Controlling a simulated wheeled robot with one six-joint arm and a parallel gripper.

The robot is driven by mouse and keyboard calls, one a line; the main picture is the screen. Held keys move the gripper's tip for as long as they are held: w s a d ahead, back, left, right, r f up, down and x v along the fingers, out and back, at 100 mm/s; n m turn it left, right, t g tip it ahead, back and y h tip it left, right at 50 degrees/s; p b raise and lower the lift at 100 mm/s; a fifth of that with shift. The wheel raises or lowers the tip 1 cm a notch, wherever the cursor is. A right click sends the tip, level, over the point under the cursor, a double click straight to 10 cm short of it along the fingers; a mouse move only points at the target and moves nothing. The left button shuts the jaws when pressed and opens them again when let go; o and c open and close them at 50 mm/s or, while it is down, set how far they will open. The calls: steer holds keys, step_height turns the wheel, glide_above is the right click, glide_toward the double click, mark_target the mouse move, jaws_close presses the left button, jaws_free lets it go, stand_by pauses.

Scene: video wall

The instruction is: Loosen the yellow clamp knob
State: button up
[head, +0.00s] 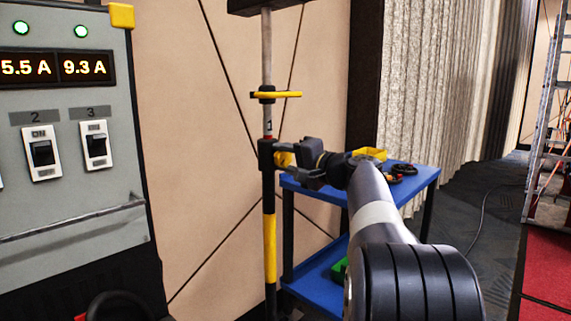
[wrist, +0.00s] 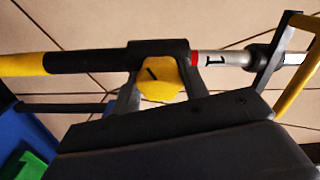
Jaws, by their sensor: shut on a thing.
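The yellow clamp knob (wrist: 158,78) sits on the black collar (wrist: 160,50) of a pole, and a short dark line shows on its face. In the wrist view my gripper (wrist: 155,90) has a finger on each side of the knob and is shut on it. In the head view my gripper (head: 290,160) reaches the pole from the right, and the knob (head: 283,159) is partly hidden by the fingers. The pole (head: 268,190) stands upright, with a red ring and a "1" mark just above the collar.
A yellow handle (head: 277,94) sticks out from the pole above the collar. A grey switch panel (head: 75,190) is at the left. A ladder (head: 550,130) stands far right.

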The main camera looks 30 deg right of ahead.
stand_by(0.3)
steer(key=o, duration=1)
steer(key=p+v, duration=0.1)
steer(key=v, duration=0.9)
steer(key=shift+s+d, duration=0.15)
steer(key=shift+s, duration=0.25)
steer(key=shift+w, duration=0.15)
